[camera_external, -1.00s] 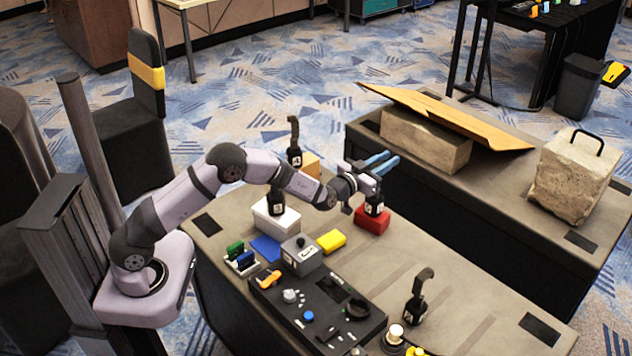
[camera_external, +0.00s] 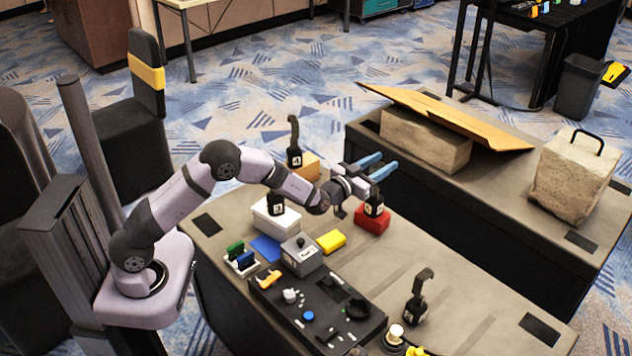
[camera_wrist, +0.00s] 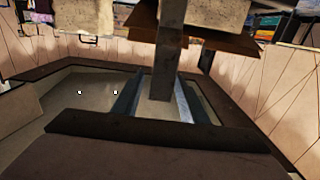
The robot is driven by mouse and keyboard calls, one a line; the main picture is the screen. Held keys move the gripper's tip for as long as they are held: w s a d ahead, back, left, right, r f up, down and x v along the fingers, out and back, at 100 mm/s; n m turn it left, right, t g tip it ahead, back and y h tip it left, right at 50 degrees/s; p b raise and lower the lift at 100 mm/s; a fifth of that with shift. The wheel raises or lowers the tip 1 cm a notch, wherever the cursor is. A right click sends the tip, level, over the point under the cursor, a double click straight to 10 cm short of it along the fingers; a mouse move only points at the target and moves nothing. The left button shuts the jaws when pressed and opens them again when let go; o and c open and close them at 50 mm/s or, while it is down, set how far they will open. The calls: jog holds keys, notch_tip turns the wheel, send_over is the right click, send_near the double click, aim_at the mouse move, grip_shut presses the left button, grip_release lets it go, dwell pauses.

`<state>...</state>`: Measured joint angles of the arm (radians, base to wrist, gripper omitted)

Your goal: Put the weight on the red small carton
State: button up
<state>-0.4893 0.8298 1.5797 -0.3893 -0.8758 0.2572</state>
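The black weight (camera_external: 374,206) with a pale label stands upright on the small red carton (camera_external: 371,224) near the far edge of the table. The fingers are spread apart. In the wrist view, a grey upright post (camera_wrist: 168,70), likely the weight's handle, shows between the fingers (camera_wrist: 158,95). A gap shows at its left; contact at its right is unclear. Other black weights stand on the white carton (camera_external: 268,220), the orange carton (camera_external: 310,168) and the bare table.
A yellow block (camera_external: 331,241), a grey box (camera_external: 301,256) and a black control panel (camera_external: 318,310) lie nearer my base. The loose weight (camera_external: 416,303) stands at right. A second table holds stone blocks (camera_external: 575,175) and a tilted orange board (camera_external: 450,117).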

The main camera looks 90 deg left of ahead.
jog(key=b+v, duration=0.1)
jog(key=v, duration=0.8)
jog(key=shift+s+d+r+b, duration=0.1)
jog(key=shift+s+d+b, duration=0.1)
jog(key=shift+b, duration=0.1)
